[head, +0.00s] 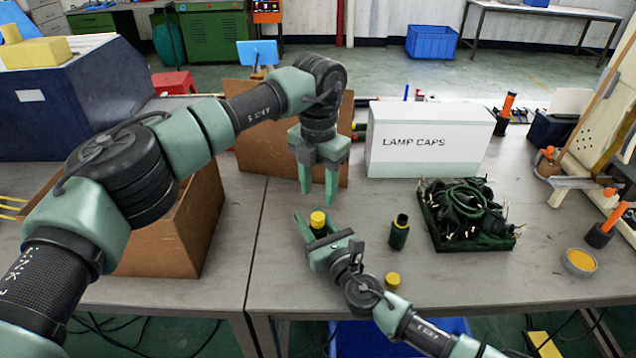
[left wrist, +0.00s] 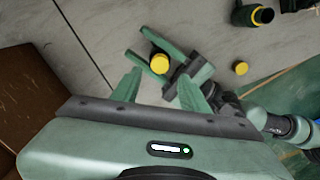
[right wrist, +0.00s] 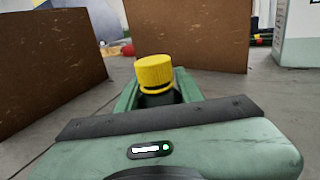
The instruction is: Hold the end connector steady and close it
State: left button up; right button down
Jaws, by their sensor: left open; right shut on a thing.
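The end connector, a dark body with a yellow cap (head: 318,219) on top, stands upright between the fingers of my right gripper (head: 318,230), which is shut on it just above or at the table. The cap shows clearly in the right wrist view (right wrist: 155,73), with the dark body mostly hidden below it. My left gripper (head: 318,192) is open and empty, pointing down above the connector and apart from it. In the left wrist view the yellow cap (left wrist: 160,63) lies just beyond the gap between my left fingertips (left wrist: 160,88).
Another dark connector piece (head: 399,232) stands to the right, with a loose yellow cap (head: 392,280) nearer the front edge. A green tray (head: 470,243) of dark cables is further right. A white LAMP CAPS box (head: 428,150) and brown boards (head: 262,145) stand behind.

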aim_at(318, 216)
pick_arm(q)
jog(key=n, duration=0.7)
jog(key=shift+r+n, duration=0.25)
jog(key=shift+n, duration=0.05)
jog(key=n, duration=0.4)
jog(key=shift+r, duration=0.15)
jog(key=n, duration=0.4)
jog(key=shift+r, duration=0.1)
jog(key=shift+f, duration=4)
